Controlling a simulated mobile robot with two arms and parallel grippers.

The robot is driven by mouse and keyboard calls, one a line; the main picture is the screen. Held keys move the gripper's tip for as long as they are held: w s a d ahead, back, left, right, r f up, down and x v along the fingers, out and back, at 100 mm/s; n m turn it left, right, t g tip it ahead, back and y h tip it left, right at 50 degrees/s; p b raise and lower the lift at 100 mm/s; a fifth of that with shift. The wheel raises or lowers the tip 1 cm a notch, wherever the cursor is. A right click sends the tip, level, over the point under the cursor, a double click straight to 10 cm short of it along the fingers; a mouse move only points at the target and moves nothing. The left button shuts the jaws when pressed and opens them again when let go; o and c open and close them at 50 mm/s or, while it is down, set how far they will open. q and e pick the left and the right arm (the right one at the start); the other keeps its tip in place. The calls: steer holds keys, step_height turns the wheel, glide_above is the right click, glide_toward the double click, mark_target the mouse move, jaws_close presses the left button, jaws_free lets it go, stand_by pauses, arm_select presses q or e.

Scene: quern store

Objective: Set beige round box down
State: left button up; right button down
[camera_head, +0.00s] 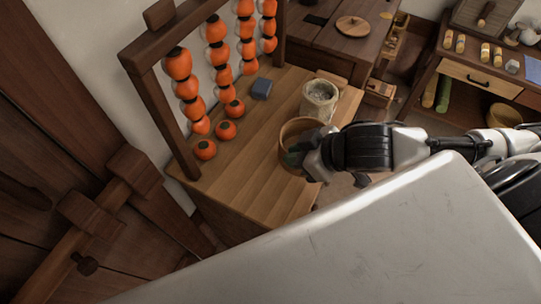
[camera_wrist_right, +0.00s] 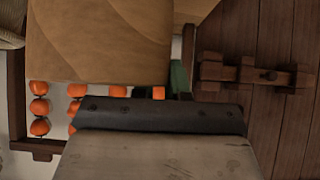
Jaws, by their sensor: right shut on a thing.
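The beige round box (camera_head: 296,130) is a light wooden round container near the right edge of the wooden table (camera_head: 262,168) in the head view. My right gripper (camera_head: 301,158) is shut on its near side, and the fingers hide part of its wall. A large curved beige surface, seemingly the box (camera_wrist_right: 100,40), fills the upper left of the right wrist view. I cannot tell whether its base touches the table. My left gripper is not in view.
A pale cylindrical jar (camera_head: 319,100) stands just behind the box. The table's near middle is clear.

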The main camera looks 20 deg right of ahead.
mark_target(284, 164)
steer(key=w+f, duration=0.1)
steer(key=w+a+b, duration=0.1)
steer(key=shift+w+a+f, duration=0.1)
steer(key=shift+w+f, duration=0.2)
steer(key=shift+f, duration=0.1)
steer(key=x, duration=0.5)
steer(key=d+p+x, duration=0.1)
steer(key=x, duration=0.2)
steer(key=shift+w+d+f, duration=0.1)
steer(key=shift+w+f, duration=0.05)
steer(key=shift+f, duration=0.1)
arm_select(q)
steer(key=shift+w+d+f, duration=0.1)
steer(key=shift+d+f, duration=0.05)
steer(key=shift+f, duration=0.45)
arm_select(e)
steer(key=shift+f, duration=0.45)
steer(key=c, duration=1.1)
jaws_free()
steer(key=shift+f, duration=0.1)
steer(key=shift+c, duration=0.2)
